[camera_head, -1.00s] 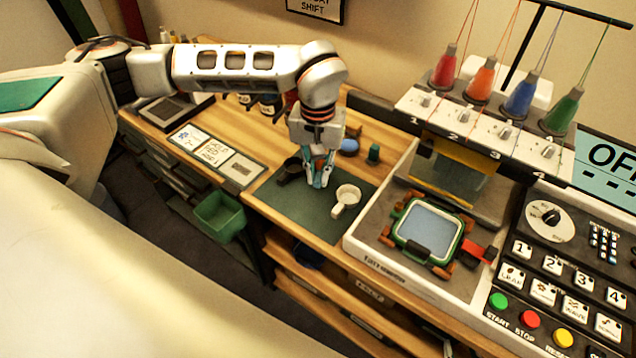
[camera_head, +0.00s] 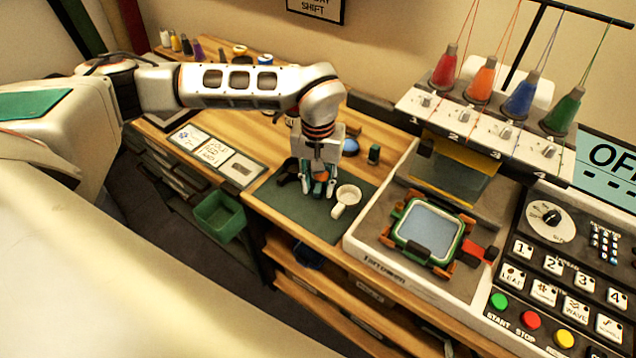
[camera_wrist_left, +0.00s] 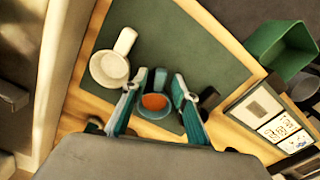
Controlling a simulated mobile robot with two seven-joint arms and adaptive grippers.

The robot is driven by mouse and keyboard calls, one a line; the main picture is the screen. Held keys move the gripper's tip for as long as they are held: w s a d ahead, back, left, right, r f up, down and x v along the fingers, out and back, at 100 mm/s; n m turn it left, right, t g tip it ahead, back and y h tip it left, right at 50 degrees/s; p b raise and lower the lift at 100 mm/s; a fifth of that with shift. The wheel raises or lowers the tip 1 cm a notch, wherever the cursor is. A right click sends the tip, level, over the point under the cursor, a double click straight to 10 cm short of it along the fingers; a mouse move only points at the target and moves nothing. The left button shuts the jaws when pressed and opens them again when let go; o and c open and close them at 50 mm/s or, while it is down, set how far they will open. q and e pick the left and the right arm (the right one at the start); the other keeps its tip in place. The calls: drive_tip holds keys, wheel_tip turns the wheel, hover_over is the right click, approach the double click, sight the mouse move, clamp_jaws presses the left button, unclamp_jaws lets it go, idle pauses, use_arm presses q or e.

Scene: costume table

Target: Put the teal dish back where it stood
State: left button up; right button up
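Orange also shows between the fingers in the head view. My right gripper is not in view.
A blue round item (camera_head: 350,146) and a dark green spool-like item (camera_head: 374,154) stand behind the mat. The embroidery machine (camera_head: 375,262) borders the mat on the right. A label board (camera_head: 215,153) lies to the left; a green bin (camera_head: 219,216) is below the table edge.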

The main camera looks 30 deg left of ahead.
sight(318, 188)
use_arm(q)
wheel_tip(318, 188, up, 12)
drive_tip(key=shift+r+p, duration=0.2)
drive_tip(key=shift+p, duration=0.1)
idle(0.3)
drive_tip(key=shift+f, duration=0.1)
idle(0.4)
